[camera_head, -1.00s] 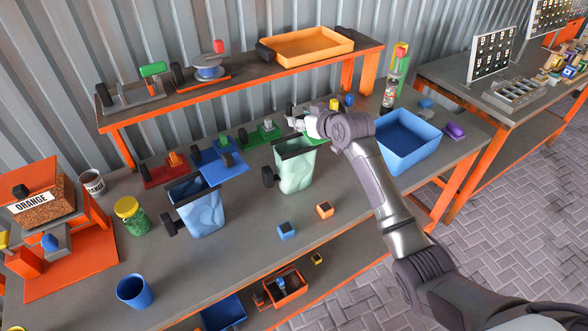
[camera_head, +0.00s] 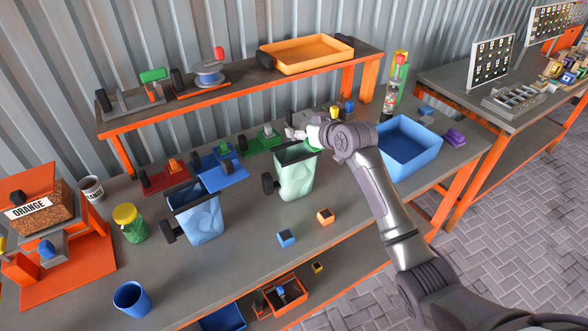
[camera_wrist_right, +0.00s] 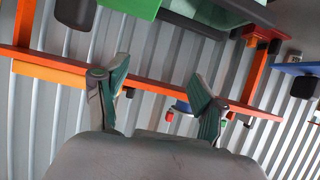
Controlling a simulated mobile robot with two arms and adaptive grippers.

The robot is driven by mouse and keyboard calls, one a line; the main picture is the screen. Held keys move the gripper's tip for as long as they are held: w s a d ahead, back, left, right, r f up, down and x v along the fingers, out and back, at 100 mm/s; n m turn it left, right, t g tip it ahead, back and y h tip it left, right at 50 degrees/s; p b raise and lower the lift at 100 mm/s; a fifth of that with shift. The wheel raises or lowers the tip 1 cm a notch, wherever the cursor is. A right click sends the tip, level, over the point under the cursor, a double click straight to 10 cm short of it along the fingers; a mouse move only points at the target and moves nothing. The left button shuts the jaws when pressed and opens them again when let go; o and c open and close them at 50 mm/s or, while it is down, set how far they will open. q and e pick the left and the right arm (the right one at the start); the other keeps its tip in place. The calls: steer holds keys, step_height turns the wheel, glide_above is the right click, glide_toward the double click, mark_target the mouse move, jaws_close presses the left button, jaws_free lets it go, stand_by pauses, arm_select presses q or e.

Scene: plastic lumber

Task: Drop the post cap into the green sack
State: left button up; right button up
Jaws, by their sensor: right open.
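The green sack (camera_head: 296,176) hangs open-topped from a dark stand on the workbench, right of a similar blue sack (camera_head: 200,215). My right gripper (camera_head: 297,133) is just above and behind the rim of the green sack. In the wrist view its two green-padded fingers (camera_wrist_right: 160,75) are spread with nothing between them. A blue block with a dark top (camera_head: 286,238) and an orange one (camera_head: 325,216) stand on the bench in front of the green sack. I cannot tell which thing is the post cap. The inside of the green sack is hidden. My left gripper is not in view.
A blue bin (camera_head: 409,150) is right of the sack, beside my forearm. A raised shelf (camera_head: 225,83) with an orange tray (camera_head: 306,52) runs along the back. A blue cup (camera_head: 133,298) and a yellow-lidded jar (camera_head: 131,222) stand left. The front middle of the bench is mostly clear.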

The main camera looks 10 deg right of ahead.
steer(key=v, duration=1.1)
steer(key=shift+s, duration=0.1)
